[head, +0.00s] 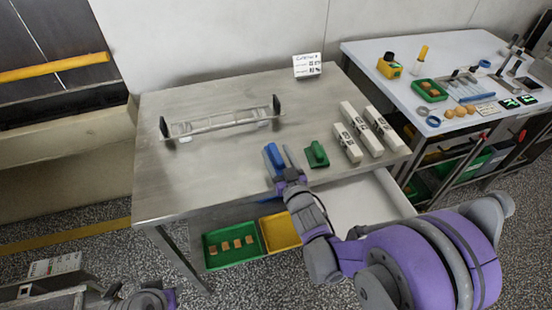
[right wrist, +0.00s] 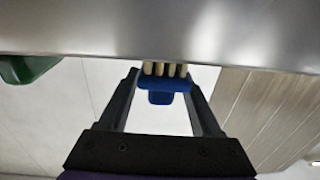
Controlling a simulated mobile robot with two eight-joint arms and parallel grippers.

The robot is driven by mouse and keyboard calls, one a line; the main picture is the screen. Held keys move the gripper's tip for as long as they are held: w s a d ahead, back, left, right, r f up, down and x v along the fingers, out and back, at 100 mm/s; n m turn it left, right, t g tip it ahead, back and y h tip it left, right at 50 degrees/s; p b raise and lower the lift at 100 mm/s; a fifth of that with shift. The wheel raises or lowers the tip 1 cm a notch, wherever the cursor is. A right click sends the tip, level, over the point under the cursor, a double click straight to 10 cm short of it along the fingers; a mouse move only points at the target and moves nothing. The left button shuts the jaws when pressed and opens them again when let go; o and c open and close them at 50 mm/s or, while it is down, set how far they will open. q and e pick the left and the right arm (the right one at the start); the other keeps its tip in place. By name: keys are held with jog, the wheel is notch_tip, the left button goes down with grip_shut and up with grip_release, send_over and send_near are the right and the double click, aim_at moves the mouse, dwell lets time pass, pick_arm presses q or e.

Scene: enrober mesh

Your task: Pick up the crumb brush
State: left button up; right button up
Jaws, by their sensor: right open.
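The crumb brush (head: 273,154), blue with pale bristles, is on the steel table (head: 215,105) near its front edge. In the right wrist view the brush (right wrist: 166,84) shows end-on, its bristles against the table surface. My right gripper (head: 281,167) is at the brush, low over the table. Its two open fingers (right wrist: 165,97) stand on either side of the brush, with gaps visible between them and the blue body. The gripper hides part of the brush in the head view. Part of my left arm (head: 145,300) shows at the bottom left; its fingers are not clear.
A green tool (head: 316,155) lies just right of the brush, with white boxes (head: 362,130) beyond it. A wire-mesh rack (head: 222,122) stands at the left. Green (head: 210,262) and yellow (head: 268,240) trays sit below. The table's middle is clear.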

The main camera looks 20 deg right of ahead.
aim_at(272, 146)
jog(key=w, duration=0.4)
jog(key=shift+a+f, duration=0.1)
jog(key=shift+a, duration=0.1)
grip_shut()
